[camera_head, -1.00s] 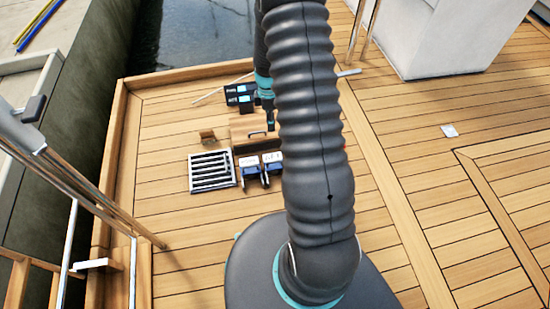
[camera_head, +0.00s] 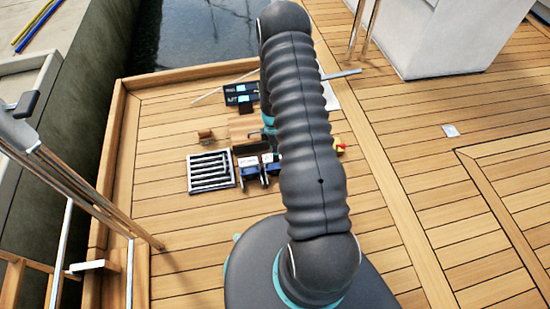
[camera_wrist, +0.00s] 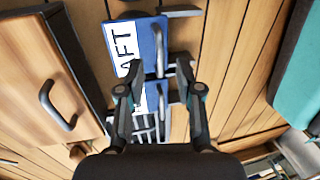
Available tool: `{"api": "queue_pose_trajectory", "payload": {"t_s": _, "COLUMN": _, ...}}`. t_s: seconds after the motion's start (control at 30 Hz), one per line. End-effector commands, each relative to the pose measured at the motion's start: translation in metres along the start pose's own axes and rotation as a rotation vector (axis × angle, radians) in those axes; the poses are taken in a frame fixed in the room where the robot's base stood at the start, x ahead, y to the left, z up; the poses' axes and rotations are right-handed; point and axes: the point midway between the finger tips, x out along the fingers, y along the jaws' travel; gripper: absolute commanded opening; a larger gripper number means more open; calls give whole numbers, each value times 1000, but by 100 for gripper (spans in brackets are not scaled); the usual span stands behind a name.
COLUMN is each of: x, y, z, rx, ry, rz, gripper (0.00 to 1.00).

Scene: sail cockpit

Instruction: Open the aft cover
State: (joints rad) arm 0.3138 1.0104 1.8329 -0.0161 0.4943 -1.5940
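The aft cover (camera_wrist: 146,42) is a blue lid with a white "AFT" label, at the top middle of the wrist view. A grey handle (camera_wrist: 160,54) stands along its right side. In the head view the aft cover (camera_head: 272,166) is the right one of two blue covers, partly beside my arm. The second blue cover (camera_head: 248,171) is left of it. My gripper (camera_wrist: 158,76) is open and empty, its fingers apart over the covers in the wrist view. Contact with the handle cannot be told. In the head view my arm hides the gripper.
A wooden box (camera_wrist: 30,75) with a grey handle stands left of the covers in the wrist view. A slatted grate (camera_head: 210,171) lies left of the covers in the head view. Dark panels (camera_head: 240,94) lie behind. Open deck (camera_head: 190,240) is in front.

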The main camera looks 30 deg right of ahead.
Motion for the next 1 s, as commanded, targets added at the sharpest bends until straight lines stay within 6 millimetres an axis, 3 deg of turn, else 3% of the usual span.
{"api": "queue_pose_trajectory", "payload": {"t_s": 0.2, "x": 24, "y": 0, "z": 0, "rx": 0, "ry": 0, "rz": 0, "gripper": 35}}
{"api": "queue_pose_trajectory", "payload": {"t_s": 0.57, "x": 28, "y": 0, "z": 0, "rx": 0, "ry": 0, "rz": 0, "gripper": 35}}
{"api": "queue_pose_trajectory", "payload": {"t_s": 0.6, "x": 28, "y": 0, "z": 0, "rx": 0, "ry": 0, "rz": 0, "gripper": 33}}
{"api": "queue_pose_trajectory", "payload": {"t_s": 0.73, "x": 28, "y": 0, "z": 0, "rx": 0, "ry": 0, "rz": 0, "gripper": 0}}
{"api": "queue_pose_trajectory", "payload": {"t_s": 1.0, "x": 28, "y": 0, "z": 0, "rx": 1, "ry": 0, "rz": 0, "gripper": 0}}
